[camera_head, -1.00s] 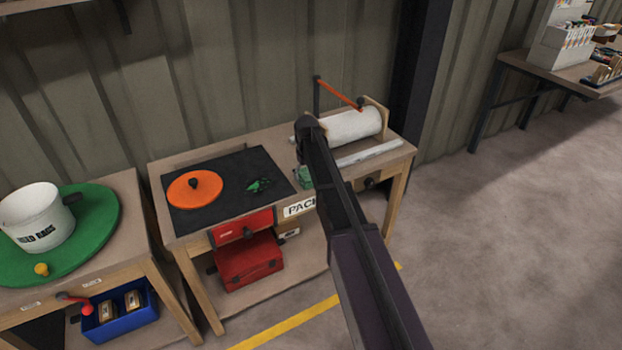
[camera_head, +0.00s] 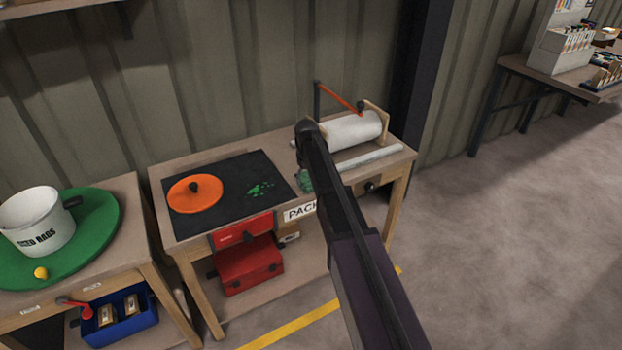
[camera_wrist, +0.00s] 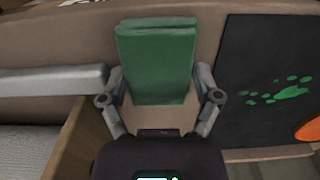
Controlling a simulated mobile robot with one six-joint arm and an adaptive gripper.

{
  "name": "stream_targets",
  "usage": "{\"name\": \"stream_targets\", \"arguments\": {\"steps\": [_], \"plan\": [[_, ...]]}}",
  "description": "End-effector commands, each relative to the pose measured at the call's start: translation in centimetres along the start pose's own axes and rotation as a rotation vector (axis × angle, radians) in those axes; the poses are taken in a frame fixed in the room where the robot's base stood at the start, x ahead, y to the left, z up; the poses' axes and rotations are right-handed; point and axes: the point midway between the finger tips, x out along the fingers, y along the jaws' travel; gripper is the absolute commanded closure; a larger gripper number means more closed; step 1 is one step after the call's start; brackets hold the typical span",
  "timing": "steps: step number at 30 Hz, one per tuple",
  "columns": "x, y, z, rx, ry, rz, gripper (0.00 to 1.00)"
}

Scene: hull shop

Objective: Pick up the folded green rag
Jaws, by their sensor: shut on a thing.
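The folded green rag (camera_wrist: 157,62) stands out between the two grey fingers of my gripper (camera_wrist: 161,84) in the wrist view. My gripper is shut on it, a finger at each side. In the head view only part of the rag (camera_head: 305,181) shows, at the left of my dark arm, over the right part of the packing bench (camera_head: 230,148). My arm hides the rest of it and the fingers. I cannot tell whether the rag touches the bench top.
A white roll (camera_head: 352,131) with an orange-handled bar and a pale rail (camera_head: 370,157) lie at the right. A black mat (camera_head: 222,207) bears an orange disc (camera_head: 195,193) and green spots. A used-rags pail (camera_head: 37,222) stands on the left table.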

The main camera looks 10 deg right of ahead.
Motion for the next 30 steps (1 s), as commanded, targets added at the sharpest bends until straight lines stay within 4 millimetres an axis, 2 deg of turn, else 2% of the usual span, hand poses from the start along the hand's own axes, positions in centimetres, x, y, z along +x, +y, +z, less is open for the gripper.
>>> {"name": "stream_targets", "arguments": {"steps": [8,17,21,30], "plan": [[-1.3,0.0,0.0,0.000,0.000,0.000,0.59],[-4.0,0.0,0.0,0.000,0.000,0.000,0.59],[-3.9,-2.3,2.9,-0.001,0.000,0.000,0.59],[-4.5,-7.1,7.8,-0.001,0.000,0.000,0.59]]}}
